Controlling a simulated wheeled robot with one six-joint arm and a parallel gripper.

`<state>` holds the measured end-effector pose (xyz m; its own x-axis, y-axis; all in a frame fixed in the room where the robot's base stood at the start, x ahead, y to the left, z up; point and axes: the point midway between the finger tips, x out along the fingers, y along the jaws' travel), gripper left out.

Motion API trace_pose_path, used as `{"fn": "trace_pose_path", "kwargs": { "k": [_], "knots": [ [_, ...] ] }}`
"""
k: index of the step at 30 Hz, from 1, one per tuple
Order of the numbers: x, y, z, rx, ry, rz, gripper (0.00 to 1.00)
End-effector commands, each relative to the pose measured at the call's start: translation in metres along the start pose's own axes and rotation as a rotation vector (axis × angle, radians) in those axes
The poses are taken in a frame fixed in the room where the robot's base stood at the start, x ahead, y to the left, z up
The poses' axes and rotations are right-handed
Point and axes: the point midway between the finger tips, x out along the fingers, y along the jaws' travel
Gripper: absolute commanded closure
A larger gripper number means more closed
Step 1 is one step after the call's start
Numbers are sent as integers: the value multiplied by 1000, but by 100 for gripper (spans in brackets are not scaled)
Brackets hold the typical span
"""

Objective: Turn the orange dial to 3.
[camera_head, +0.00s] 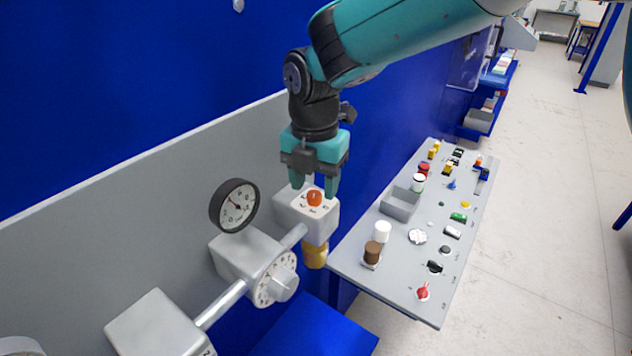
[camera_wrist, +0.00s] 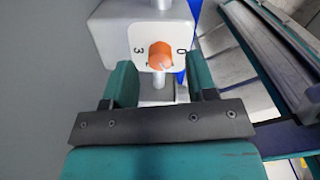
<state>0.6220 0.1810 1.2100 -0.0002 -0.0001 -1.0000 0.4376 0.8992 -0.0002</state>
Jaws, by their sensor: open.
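The orange dial (camera_head: 315,198) is a small round knob on the white face of a grey box (camera_head: 291,206) on the wall panel. In the wrist view the orange dial (camera_wrist: 160,55) has a "3" to its left and a "0" to its right; a mark below it is partly hidden. I cannot tell which number it points at. My gripper (camera_head: 314,188) points down over the dial, its two teal fingers apart on either side of it. In the wrist view my gripper (camera_wrist: 162,72) is open, with gaps between both fingers and the dial.
A round gauge (camera_head: 235,206) and a white numbered dial (camera_head: 275,282) sit to the left, joined to the box by a grey pipe (camera_head: 222,303). A grey table (camera_head: 398,289) with several knobs and parts stands at right.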

Motion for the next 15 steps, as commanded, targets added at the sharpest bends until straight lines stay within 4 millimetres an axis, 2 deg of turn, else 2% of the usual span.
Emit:
{"fn": "trace_pose_path", "kwargs": {
  "k": [6,14,15],
  "knots": [
    [16,0,0,0,0,0,48],
    [18,0,0,-1,0,1,48],
    [18,0,0,-1,0,1,53]
  ]
}}
